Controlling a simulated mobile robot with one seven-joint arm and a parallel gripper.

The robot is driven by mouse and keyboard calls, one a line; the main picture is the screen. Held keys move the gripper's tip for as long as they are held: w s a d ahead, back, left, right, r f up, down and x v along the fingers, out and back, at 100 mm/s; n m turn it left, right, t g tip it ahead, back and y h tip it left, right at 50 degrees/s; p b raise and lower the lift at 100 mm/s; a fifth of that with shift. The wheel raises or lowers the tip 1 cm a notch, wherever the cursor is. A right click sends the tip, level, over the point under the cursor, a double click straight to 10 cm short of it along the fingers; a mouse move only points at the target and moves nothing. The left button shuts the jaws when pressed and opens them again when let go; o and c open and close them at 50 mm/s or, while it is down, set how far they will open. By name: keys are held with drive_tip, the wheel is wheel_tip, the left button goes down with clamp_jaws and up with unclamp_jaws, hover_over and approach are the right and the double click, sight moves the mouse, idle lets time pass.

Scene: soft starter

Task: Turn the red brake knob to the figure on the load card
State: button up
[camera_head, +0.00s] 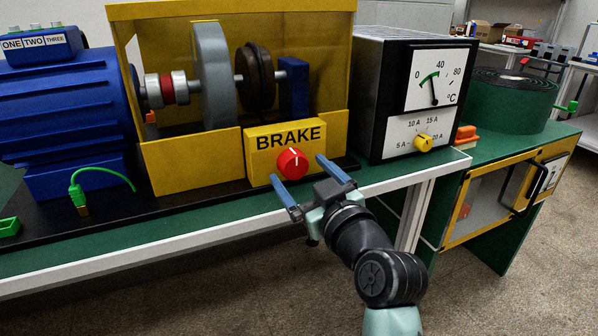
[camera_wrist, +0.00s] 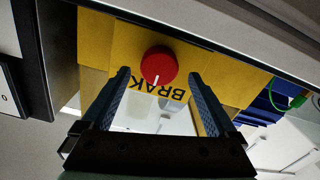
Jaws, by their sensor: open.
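The red brake knob (camera_head: 292,163) sits on the front of the yellow box marked BRAKE (camera_head: 258,178). Its white pointer line points roughly up in the head view. In the wrist view the knob (camera_wrist: 159,65) is upside down, just beyond and between the fingertips. My gripper (camera_head: 299,171) is open, with its two blue fingers reaching toward the knob, one on each side. In the wrist view the fingers (camera_wrist: 158,74) hold nothing. No load card can be made out, and no figures around the knob are readable.
A black meter box (camera_head: 372,95) with a dial and yellow selector knob (camera_head: 423,143) stands right of the brake. A blue motor (camera_head: 62,120) is at left, with a green cable (camera_head: 100,174) by it. The bench's pale front edge (camera_head: 180,240) runs below my gripper.

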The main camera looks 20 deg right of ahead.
drive_tip(key=shift+w, duration=0.9)
drive_tip(key=c, duration=1.4)
